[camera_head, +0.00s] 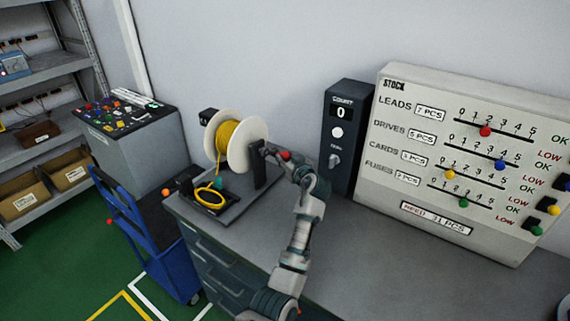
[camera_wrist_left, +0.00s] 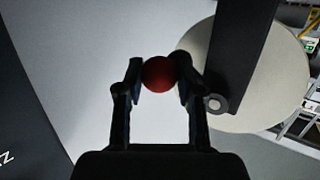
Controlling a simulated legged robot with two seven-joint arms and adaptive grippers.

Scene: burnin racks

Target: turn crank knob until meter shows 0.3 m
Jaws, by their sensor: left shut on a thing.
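A cable reel (camera_head: 257,131) with white flanges and yellow cable (camera_head: 228,141) stands in a dark stand (camera_head: 259,178) on the bench. The red ball-shaped crank knob (camera_head: 285,155) is on the right side of the reel. My left gripper (camera_head: 283,154) is shut on this knob. In the left wrist view, the knob (camera_wrist_left: 159,74) sits between the two fingertips, with the white flange (camera_wrist_left: 262,95) beside it on the right. A small dark box (camera_head: 208,116), possibly the meter, is left of the reel; its reading is too small to read. My right gripper is not in view.
A coil of yellow cable (camera_head: 210,197) lies on a dark plate before the reel. A dark COUNT box (camera_head: 340,135) showing 0 and a large STOCK board (camera_head: 440,215) stand to the right. A blue cart (camera_head: 150,240) is left of the bench.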

